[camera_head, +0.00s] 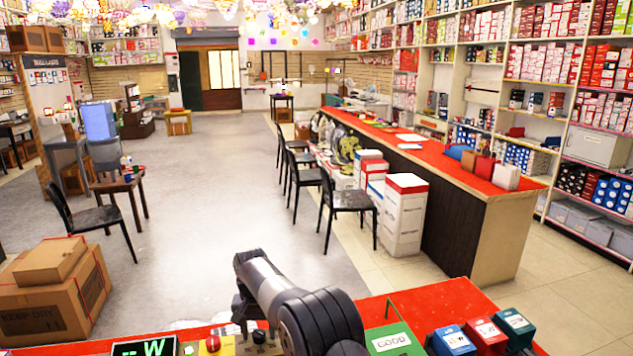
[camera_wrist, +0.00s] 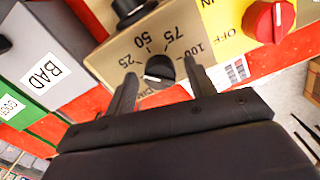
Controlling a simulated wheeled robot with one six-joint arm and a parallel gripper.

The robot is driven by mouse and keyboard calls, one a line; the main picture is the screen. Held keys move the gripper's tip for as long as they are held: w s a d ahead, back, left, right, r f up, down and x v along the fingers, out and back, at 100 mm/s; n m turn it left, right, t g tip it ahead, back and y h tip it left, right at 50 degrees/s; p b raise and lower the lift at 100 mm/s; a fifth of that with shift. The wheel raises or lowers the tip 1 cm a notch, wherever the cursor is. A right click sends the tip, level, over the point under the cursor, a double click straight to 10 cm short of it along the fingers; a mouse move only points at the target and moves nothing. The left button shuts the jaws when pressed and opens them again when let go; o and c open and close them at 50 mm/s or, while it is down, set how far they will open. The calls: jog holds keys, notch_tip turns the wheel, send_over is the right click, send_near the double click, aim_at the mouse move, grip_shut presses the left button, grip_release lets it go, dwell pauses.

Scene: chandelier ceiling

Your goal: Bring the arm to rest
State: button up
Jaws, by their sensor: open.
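My arm (camera_head: 290,305) reaches over the red table (camera_head: 440,298) at the bottom of the head view. Between the fingertips is a black dial knob (camera_wrist: 158,71) on a tan panel (camera_wrist: 105,55) marked 25, 50, 75 and 100. I cannot tell whether the fingers touch the knob. Nothing else is seen between the fingers.
A red knob (camera_wrist: 269,17) sits on a yellow panel beside the dial. A grey box marked BAD (camera_wrist: 45,68) stands left. In the head view, blue (camera_head: 451,341), red (camera_head: 486,335) and teal (camera_head: 514,327) boxes stand right of my arm, near a green GOOD panel (camera_head: 393,340).

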jog(key=m, duration=0.4)
jog(key=shift+m+b, duration=0.35)
jog(key=shift+m, duration=1.55)
